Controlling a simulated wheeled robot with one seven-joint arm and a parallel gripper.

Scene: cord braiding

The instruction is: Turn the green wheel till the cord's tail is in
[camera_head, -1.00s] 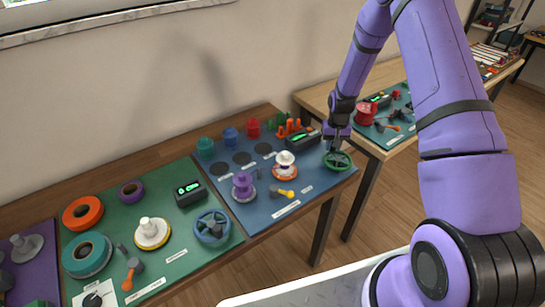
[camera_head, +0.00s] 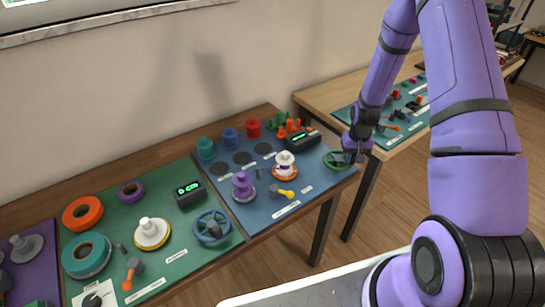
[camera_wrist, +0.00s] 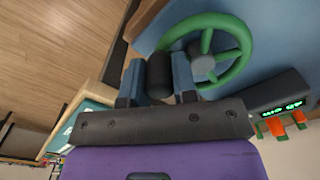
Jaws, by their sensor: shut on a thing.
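The green wheel (camera_head: 335,161) lies at the right end of the blue mat, and its rim and spokes also show in the wrist view (camera_wrist: 240,70). My gripper (camera_head: 353,156) is at the wheel's right side. In the wrist view its two fingers (camera_wrist: 158,84) are closed on the wheel's dark upright handle (camera_wrist: 159,74). The arm's end hides part of the wheel in the head view. The cord and its tail cannot be made out in either view.
A black display box (camera_head: 302,139) with green digits stands behind the wheel. A white spool (camera_head: 285,161), a purple spool (camera_head: 243,187) and a yellow-handled crank (camera_head: 286,193) are to the left. A second table (camera_head: 312,99) stands beyond a gap on the right.

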